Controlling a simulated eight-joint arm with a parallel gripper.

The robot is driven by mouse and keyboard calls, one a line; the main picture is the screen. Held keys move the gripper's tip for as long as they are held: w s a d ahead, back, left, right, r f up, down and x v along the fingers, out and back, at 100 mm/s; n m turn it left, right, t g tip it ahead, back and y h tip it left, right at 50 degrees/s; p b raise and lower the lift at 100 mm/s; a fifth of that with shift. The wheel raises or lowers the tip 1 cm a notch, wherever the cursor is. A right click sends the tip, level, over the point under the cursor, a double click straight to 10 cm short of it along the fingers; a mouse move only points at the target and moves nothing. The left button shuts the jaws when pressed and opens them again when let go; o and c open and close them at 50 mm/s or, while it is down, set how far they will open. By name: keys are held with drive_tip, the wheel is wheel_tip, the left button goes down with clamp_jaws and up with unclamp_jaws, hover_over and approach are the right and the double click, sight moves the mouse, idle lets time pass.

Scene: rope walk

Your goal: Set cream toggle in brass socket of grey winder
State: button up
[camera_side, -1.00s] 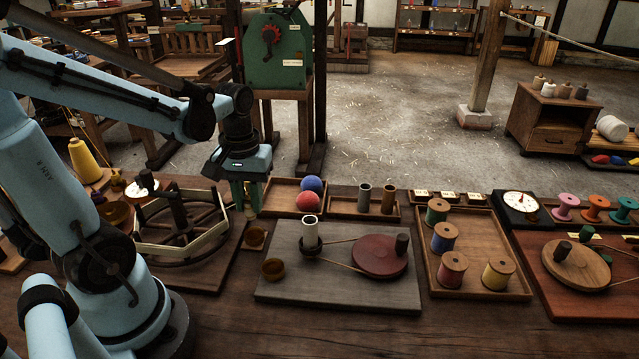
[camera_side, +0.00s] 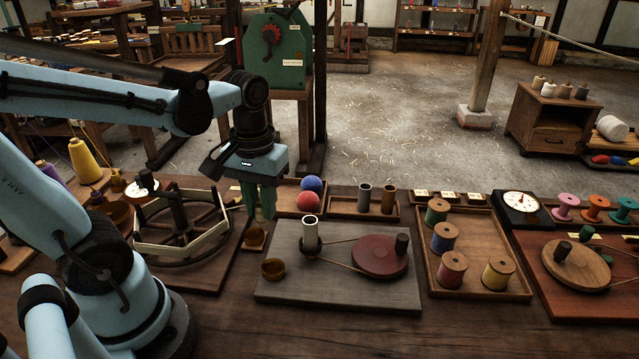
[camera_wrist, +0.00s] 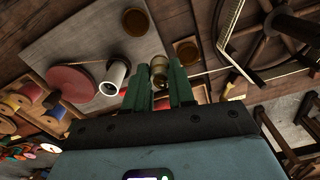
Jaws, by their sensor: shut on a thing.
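My gripper (camera_side: 259,208) is shut on a small cream toggle (camera_wrist: 158,70), which shows between the green fingers in the wrist view. In the side view the fingers mostly hide it. The grey winder (camera_side: 345,293) is a grey board with a maroon disc (camera_side: 379,256), a belt and a pale upright tube (camera_side: 311,232). Its brass socket (camera_side: 274,268) is a round cup at the board's left front; it also shows in the wrist view (camera_wrist: 135,21). My gripper is above the table, behind and left of this socket, apart from it.
A small brown cup (camera_side: 254,243) stands just below my gripper, off the board. A spoked wheel frame (camera_side: 180,232) stands at left. A tray with red and blue balls (camera_side: 308,201) lies close to the right. A spool tray (camera_side: 478,284) is right of the winder.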

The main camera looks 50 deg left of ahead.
drive_tip(key=shift+s+d+f+m, duration=0.25)
drive_tip(key=shift+d+f+m, duration=0.1)
drive_tip(key=shift+d+f, duration=0.45)
drive_tip(key=shift+s+d+f+m, duration=0.3)
drive_tip(key=shift+d+f, duration=0.45)
drive_tip(key=shift+f, duration=0.2)
drive_tip(key=shift+s+d+f+m, duration=0.2)
drive_tip(key=shift+d+f+m, duration=0.15)
drive_tip(key=shift+d+f, duration=0.45)
drive_tip(key=shift+f, duration=0.2)
drive_tip(key=shift+f, duration=0.85)
drive_tip(key=shift+f, duration=0.1)
drive_tip(key=o, duration=0.9)
drive_tip(key=shift+c, duration=0.2)
drive_tip(key=shift+o, duration=0.4)
